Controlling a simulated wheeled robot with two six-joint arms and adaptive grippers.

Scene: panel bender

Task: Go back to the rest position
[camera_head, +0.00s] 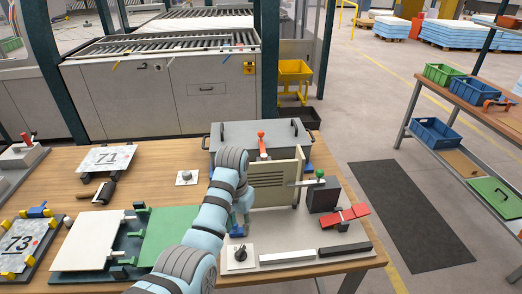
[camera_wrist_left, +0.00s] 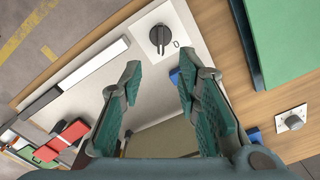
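My left arm comes in from the bottom of the head view and bends over the wooden workbench (camera_head: 140,158). My left gripper (camera_head: 240,222) hangs over the grey fixture plate (camera_head: 275,222), partly hidden behind my own arm. In the left wrist view my left gripper (camera_wrist_left: 155,74) has its two teal-padded fingers apart with nothing between them. Beyond the fingertips are a black rotary knob (camera_wrist_left: 160,38) and a white bar (camera_wrist_left: 90,75) on the plate. My right gripper does not show in either view.
A beige upright panel (camera_head: 278,178) and a grey lidded box (camera_head: 260,134) stand close to my left arm. A red-handled block (camera_head: 342,216) lies at right. White and green plates (camera_head: 88,240) are left of my arm.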

